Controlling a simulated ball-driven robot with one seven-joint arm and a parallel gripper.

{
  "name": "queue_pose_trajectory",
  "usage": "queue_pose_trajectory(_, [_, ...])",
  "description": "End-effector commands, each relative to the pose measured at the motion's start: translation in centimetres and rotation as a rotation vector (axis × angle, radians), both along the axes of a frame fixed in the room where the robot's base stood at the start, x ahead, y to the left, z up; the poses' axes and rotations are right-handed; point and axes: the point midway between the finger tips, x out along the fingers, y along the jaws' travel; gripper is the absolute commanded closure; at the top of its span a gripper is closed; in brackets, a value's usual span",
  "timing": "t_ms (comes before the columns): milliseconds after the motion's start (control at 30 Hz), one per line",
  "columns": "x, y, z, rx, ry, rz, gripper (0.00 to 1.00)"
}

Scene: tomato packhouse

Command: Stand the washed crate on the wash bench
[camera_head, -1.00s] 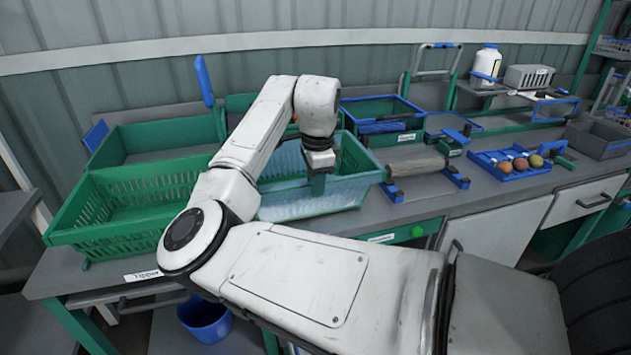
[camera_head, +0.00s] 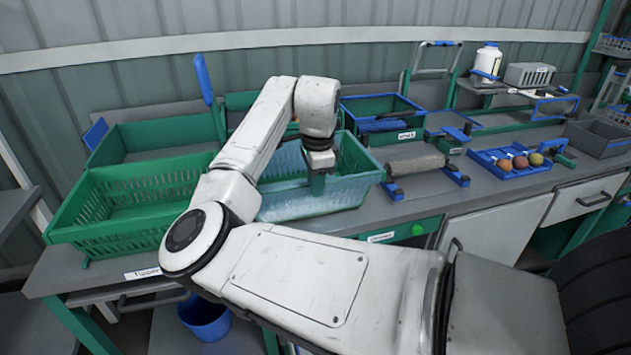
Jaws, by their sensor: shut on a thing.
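A pale teal crate (camera_head: 345,192) with a wet-looking, lighter surface stands upright on the grey bench (camera_head: 420,205), right of a green crate. It is most likely the washed crate. My gripper (camera_head: 317,186) points down at the crate's near wall and is shut on it. The fingertips are small and dark here, so the exact grip is hard to see. My arm hides the crate's left part and some of its inside. I cannot tell which stretch of bench is the wash bench.
A slatted green crate (camera_head: 130,212) stands close on the left, by a label reading "Tipper". A roller (camera_head: 415,167) lies to the right, then a blue tray (camera_head: 490,160) with several round fruits. A labelled green bin (camera_head: 382,115) stands behind. A blue bucket (camera_head: 205,318) is below.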

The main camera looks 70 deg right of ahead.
Motion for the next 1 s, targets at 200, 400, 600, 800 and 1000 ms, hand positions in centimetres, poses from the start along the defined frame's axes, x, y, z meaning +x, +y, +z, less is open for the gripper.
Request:
queue_pose_trajectory(200, [0.03, -0.02, -0.24, -0.002, 0.000, 0.001, 1.00])
queue_pose_trajectory(400, [0.05, -0.03, -0.36, -0.002, -0.001, 0.000, 0.71])
queue_pose_trajectory(600, [0.02, -0.01, -0.39, -0.001, -0.001, 0.000, 0.52])
queue_pose_trajectory(800, [0.01, 0.00, -0.41, -0.001, -0.001, 0.000, 0.48])
queue_pose_trajectory(1000, [0.00, 0.02, -0.47, 0.001, 0.001, 0.000, 0.65])
